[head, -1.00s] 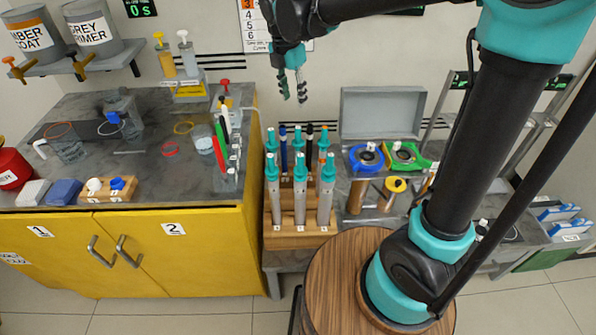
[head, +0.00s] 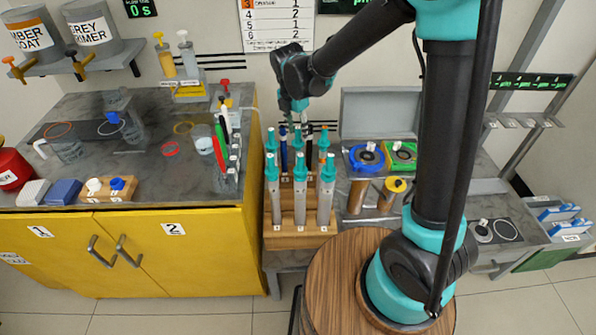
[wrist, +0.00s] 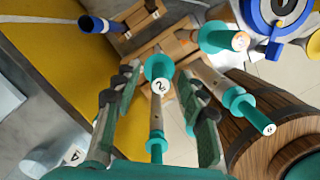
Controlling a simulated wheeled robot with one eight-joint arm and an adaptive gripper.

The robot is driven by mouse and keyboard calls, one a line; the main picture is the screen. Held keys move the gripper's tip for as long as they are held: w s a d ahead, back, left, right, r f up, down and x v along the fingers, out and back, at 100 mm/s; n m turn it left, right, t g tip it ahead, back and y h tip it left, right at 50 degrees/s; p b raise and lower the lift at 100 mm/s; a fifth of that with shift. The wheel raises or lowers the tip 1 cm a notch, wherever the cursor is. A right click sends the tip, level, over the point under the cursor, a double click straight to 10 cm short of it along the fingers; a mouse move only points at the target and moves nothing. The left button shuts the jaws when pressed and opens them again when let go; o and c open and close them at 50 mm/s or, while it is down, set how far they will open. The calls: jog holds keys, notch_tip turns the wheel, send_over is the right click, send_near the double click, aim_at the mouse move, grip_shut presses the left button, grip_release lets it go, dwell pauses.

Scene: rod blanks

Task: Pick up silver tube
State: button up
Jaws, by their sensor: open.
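Several silver-grey tubes with teal ends stand upright in a wooden rack (head: 290,238). In the head view the front row has a left tube (head: 273,200), a middle tube (head: 300,200) and a right tube (head: 325,200). I cannot tell which one the task means. My gripper (head: 290,128) is open above the back of the rack and holds nothing visible. In the wrist view a tube with a teal end marked 2 (wrist: 157,68) appears between the spread fingers of my gripper (wrist: 160,112). Contact cannot be told.
A blue tube (head: 283,152) and a black tube (head: 309,150) stand in the rack's back row. The yellow cabinet (head: 170,255) is left of the rack. A grey case (head: 380,112) and blue (head: 366,157) and green tape pieces (head: 402,155) lie to the right.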

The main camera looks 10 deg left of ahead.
jog(key=shift+w+f, duration=0.1)
jog(key=shift+f, duration=0.45)
grip_shut()
